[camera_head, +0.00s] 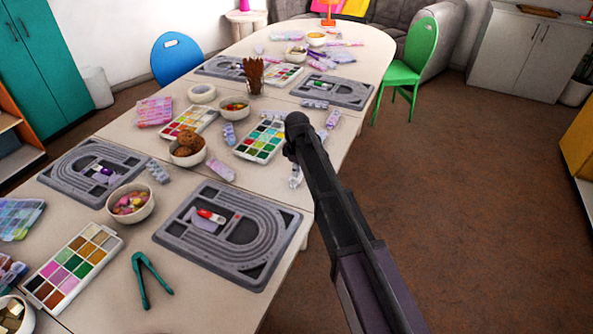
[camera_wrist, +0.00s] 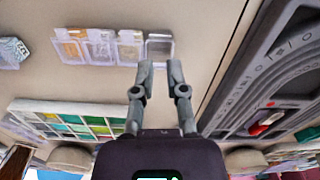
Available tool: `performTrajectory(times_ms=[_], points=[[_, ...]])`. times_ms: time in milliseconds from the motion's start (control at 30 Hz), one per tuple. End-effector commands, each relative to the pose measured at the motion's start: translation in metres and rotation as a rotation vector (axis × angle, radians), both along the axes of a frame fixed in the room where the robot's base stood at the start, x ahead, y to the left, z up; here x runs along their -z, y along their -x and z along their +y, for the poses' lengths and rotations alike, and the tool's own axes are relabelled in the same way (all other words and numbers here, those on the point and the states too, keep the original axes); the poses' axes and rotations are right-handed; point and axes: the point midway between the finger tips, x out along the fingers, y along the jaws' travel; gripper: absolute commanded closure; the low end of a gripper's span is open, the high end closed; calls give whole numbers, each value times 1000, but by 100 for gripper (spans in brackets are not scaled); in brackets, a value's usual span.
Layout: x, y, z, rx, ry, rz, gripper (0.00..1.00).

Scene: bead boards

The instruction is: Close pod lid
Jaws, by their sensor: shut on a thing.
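A row of small clear pods (camera_wrist: 98,48) lies on the table in the wrist view, with pale contents in some of them. My gripper (camera_wrist: 160,72) has its fingertips at the near edge of the grey-rimmed end pod (camera_wrist: 160,46), at the right of the row. It is shut on this pod at its edge; whether it grips the lid or the body is hard to tell. How far the lid stands open is not clear. In the head view, part of the pod strip (camera_head: 296,178) shows beside my arm, which hides my fingertips.
A grey bead board (camera_head: 284,238) with a red piece lies near the front; it also shows at right in the wrist view (camera_wrist: 240,105). A colour-bead box (camera_head: 262,138) and a bowl (camera_head: 188,151) stand close by. The table's right edge is near; open floor lies beyond.

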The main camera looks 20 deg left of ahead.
Motion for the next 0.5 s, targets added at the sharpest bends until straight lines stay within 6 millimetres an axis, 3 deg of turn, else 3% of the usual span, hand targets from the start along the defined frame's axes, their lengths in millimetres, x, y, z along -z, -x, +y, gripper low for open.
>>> performTrajectory(times_ms=[500], points=[[12, 3, -15, 3, -255, -23, 100]])
